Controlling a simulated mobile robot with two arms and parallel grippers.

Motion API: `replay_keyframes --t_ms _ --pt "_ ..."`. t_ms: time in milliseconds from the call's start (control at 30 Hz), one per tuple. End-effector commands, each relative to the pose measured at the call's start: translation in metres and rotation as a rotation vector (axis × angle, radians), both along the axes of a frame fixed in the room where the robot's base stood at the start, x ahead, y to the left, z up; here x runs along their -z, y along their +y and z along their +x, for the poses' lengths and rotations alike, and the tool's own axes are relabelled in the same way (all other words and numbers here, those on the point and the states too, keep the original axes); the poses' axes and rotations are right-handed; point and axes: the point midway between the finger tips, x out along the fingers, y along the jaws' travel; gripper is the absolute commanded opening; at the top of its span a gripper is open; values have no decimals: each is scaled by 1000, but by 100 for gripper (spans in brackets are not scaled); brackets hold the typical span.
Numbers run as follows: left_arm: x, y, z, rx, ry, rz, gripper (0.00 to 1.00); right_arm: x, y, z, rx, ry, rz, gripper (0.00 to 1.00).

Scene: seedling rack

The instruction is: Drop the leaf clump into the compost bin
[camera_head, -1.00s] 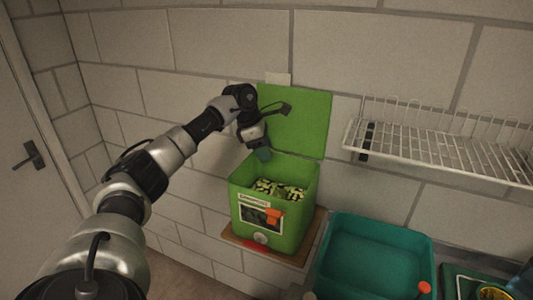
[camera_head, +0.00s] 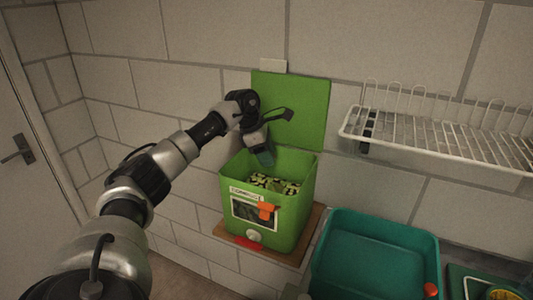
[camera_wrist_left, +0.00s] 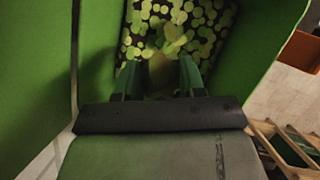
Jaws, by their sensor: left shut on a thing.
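The compost bin (camera_head: 285,215) is a bright green box with its lid (camera_head: 295,110) raised against the wall. Dark and yellow-green leaf scraps (camera_head: 275,183) lie inside it. My left gripper (camera_head: 265,160) points down at the bin's open mouth, near its back left rim. In the left wrist view, my gripper (camera_wrist_left: 160,78) is shut on the leaf clump (camera_wrist_left: 172,42), a small yellow-green bunch beyond the fingertips. The clump blends with the scraps below, so its outline is unclear. In the head view the clump is hidden. My right gripper is not in view.
The bin stands on a wooden board (camera_head: 310,235) by the block wall. A teal tray (camera_head: 375,220) is to its right. A white wire rack (camera_head: 430,135) is fixed to the wall above the tray. A door (camera_head: 15,200) is at the far left.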

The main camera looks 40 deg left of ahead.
Motion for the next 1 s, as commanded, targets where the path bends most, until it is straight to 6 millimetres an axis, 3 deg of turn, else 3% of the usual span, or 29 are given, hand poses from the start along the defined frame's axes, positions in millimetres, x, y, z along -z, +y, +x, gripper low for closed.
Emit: replay_keyframes --t_ms 167,200,367,733,1000 --pt "-1 0 0 0 0 0 18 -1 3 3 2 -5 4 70" --pt "-1 0 0 0 0 0 45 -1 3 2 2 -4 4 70" --pt "-1 0 0 0 0 0 69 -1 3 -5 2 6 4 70" --pt "-6 2 -1 0 -1 1 70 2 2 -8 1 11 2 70" --pt "-51 17 -13 -2 -6 0 70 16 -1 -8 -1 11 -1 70"
